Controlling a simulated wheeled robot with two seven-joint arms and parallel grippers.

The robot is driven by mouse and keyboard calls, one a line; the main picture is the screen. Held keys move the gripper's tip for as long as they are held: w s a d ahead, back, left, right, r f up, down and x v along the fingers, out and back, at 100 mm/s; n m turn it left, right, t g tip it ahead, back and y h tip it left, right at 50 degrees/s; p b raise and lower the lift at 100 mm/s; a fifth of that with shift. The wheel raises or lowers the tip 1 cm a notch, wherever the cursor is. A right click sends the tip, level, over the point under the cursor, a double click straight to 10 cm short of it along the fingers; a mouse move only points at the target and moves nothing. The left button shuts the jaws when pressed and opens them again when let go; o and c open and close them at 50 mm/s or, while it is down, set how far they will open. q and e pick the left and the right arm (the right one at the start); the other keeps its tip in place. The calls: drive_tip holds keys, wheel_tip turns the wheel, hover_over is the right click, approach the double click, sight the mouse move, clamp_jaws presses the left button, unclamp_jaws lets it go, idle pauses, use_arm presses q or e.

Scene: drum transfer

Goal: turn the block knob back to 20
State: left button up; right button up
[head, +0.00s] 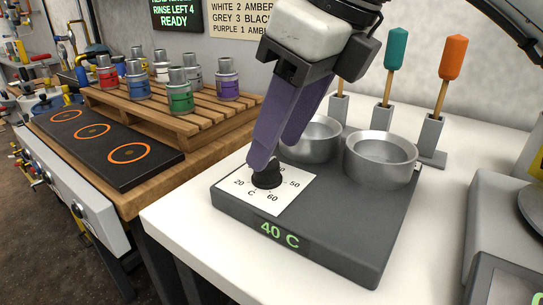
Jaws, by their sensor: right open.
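The dark grey block (330,225) stands on the white bench, with two metal cups on top. Its front display (280,235) reads 40 C in green. A white dial plate (292,196) on its left part shows 20, 50 and 60; other marks are partly hidden. The black knob (267,179) sits on the dial plate, its upper part partly covered by a finger. My right gripper (275,153) comes down from above with purple fingers, open, its tips at the knob. I cannot tell whether they touch it. My left gripper is not in view.
Stirrers with teal (397,48) and orange (453,58) handles stand in grey holders behind the block. A wooden pallet (190,122) with several small drums is at the left, beside a black plate with orange rings (93,131). A grey device (500,225) stands at the right.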

sight(272, 165)
drive_tip(key=x, duration=0.2)
drive_tip(key=shift+a+f, duration=0.1)
drive_tip(key=shift+f, duration=0.2)
drive_tip(key=shift+w+a+f, duration=0.15)
drive_tip(key=shift+w+f, duration=0.05)
drive_tip(key=shift+f, duration=0.2)
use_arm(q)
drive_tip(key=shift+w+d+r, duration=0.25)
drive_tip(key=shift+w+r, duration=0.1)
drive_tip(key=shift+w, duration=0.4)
use_arm(e)
drive_tip(key=c, duration=1.1)
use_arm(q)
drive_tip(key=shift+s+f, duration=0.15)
use_arm(e)
drive_tip(key=shift+o, duration=0.2)
drive_tip(key=shift+r, duration=0.1)
